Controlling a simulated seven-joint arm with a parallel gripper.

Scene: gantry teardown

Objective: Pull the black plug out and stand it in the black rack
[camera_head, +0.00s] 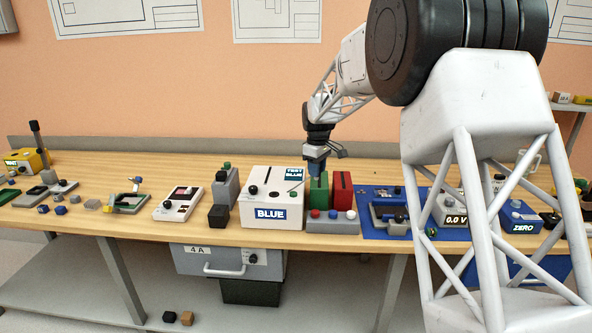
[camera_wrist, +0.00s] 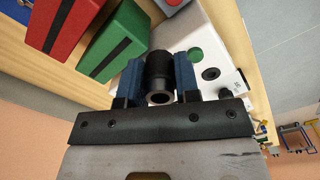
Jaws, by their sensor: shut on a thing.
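My gripper (camera_head: 317,169) is shut on a black cylindrical plug (camera_wrist: 158,70), held between its blue fingers in the wrist view. The plug's near end is a round, hollow-looking ring. Its far end is hidden, so I cannot tell whether it is in a socket or clear. In the head view the fingers are beside the right end of the white BLUE box (camera_head: 273,214), near the green block (camera_head: 317,192). The box's top also shows in the wrist view (camera_wrist: 222,60), with a green disc and dark round holes. A small black block (camera_head: 218,217) stands left of the box; I cannot tell whether it is the black rack.
A red block (camera_head: 342,190) stands right of the green block, behind a grey panel (camera_head: 332,224) with coloured knobs. A grey upright unit (camera_head: 226,188) stands left of the box. A blue mat (camera_head: 376,232) with devices lies right. Bare wood (camera_head: 190,168) lies behind.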

